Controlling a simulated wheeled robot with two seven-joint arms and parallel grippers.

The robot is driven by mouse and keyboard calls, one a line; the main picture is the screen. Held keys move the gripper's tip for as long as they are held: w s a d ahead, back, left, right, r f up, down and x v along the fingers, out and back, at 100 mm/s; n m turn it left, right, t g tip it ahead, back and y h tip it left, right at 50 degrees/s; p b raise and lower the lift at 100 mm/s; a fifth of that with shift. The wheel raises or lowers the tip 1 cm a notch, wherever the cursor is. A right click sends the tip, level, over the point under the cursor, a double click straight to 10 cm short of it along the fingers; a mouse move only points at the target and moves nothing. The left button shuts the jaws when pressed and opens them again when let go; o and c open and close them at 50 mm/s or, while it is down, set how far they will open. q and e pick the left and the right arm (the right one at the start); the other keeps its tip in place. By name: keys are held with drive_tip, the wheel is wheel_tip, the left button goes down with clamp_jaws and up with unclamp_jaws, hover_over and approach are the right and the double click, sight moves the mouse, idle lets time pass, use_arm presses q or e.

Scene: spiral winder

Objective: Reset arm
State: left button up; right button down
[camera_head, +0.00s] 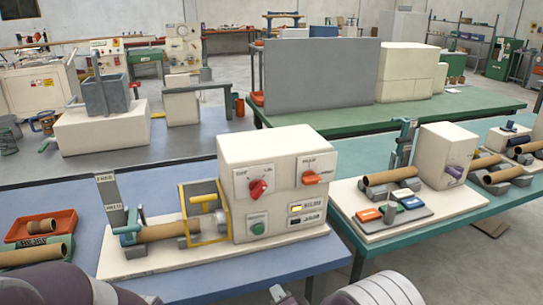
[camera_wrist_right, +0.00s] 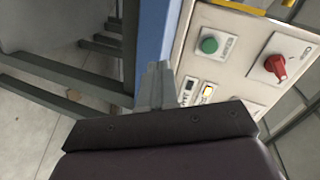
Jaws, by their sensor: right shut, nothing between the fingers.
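My right gripper (camera_head: 277,292) shows at the bottom edge of the head view, in front of the blue table and below the winder. In the right wrist view its fingers (camera_wrist_right: 157,84) are together with nothing between them, beside the control panel. The winder (camera_head: 270,155) is a cream box with a red knob (camera_head: 258,188), an orange switch (camera_head: 312,178) and a green button (camera_head: 258,228). The knob (camera_wrist_right: 276,66) and button (camera_wrist_right: 209,45) also show in the right wrist view. A brown tube (camera_head: 160,232) lies at the winder's left, by a yellow guard frame (camera_head: 205,240). Only part of my left arm shows.
An orange tray (camera_head: 62,220) with brown tube pieces sits at the left of the blue table (camera_head: 205,283). A second cream machine (camera_head: 445,150) with tubes stands on the green table at right. The floor gap between the tables is open.

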drive_tip(key=s+d+f+n+g+h, duration=0.1)
drive_tip(key=s+d+n+g+h, duration=0.1)
drive_tip(key=s+d+n+g, duration=0.5)
drive_tip(key=s+d+f+n+g+h, duration=0.25)
drive_tip(key=s+n+g, duration=0.2)
drive_tip(key=s, duration=0.45)
drive_tip(key=s+d+r+g, duration=0.2)
drive_tip(key=s+d+r, duration=0.3)
drive_tip(key=r, duration=0.1)
wheel_tip(320, 180, up, 14)
drive_tip(key=w+d+p, duration=0.1)
drive_tip(key=p, duration=1.2)
drive_tip(key=shift+d+r+m+t, duration=0.2)
drive_tip(key=shift+d+m+t, duration=0.1)
drive_tip(key=shift+m+t, duration=0.15)
drive_tip(key=shift+w, duration=0.1)
